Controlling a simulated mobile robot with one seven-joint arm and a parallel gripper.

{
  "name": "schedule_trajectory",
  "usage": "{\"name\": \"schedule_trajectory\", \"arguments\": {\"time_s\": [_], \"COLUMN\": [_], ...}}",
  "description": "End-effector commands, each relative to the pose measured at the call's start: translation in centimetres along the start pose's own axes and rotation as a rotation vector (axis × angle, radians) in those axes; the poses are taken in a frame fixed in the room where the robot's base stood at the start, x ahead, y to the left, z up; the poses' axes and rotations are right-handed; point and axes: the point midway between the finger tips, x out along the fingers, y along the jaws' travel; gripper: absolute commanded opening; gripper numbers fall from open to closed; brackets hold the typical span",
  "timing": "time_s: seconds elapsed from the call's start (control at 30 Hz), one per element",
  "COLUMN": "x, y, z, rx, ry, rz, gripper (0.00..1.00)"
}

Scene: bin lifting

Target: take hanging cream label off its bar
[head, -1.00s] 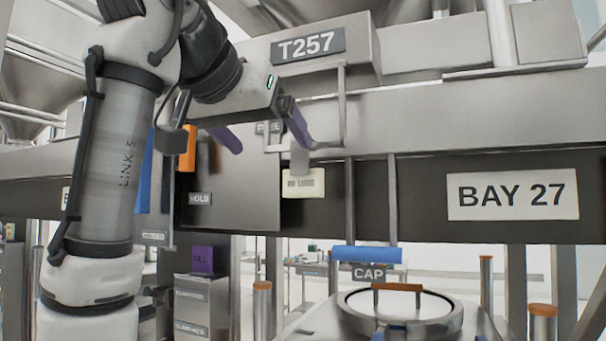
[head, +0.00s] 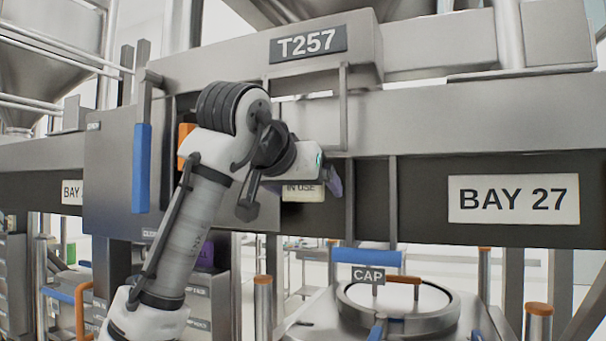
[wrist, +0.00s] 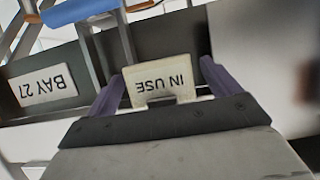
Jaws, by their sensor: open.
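The cream label reading "IN USE" (head: 303,192) hangs against the dark panel in the head view, partly hidden behind my gripper (head: 335,180). In the wrist view the label (wrist: 160,80) appears upside down, between the two purple fingers of my gripper (wrist: 160,85). The fingers are open, one on each side of the label, with a gap visible beside it. A small grey tab shows at the label's edge nearest the gripper body. The bar it hangs from is hidden behind my arm in the head view.
A "BAY 27" sign (head: 513,198) is on the beam to the right. A blue handle (head: 366,257) and a round lid (head: 398,307) marked CAP are below right. A blue lever (head: 141,167) and an orange handle (head: 186,143) are left of the label.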

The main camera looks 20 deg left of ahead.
Motion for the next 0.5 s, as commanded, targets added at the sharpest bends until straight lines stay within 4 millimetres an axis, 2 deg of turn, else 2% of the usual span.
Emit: {"name": "schedule_trajectory", "arguments": {"time_s": [0.23, 0.5], "x": [0.16, 0.14], "y": [0.01, 0.00], "z": [0.05, 0.04], "rx": [0.000, 0.000], "ry": [0.000, 0.000], "rz": [0.000, 0.000], "gripper": [0.88, 0.52]}}
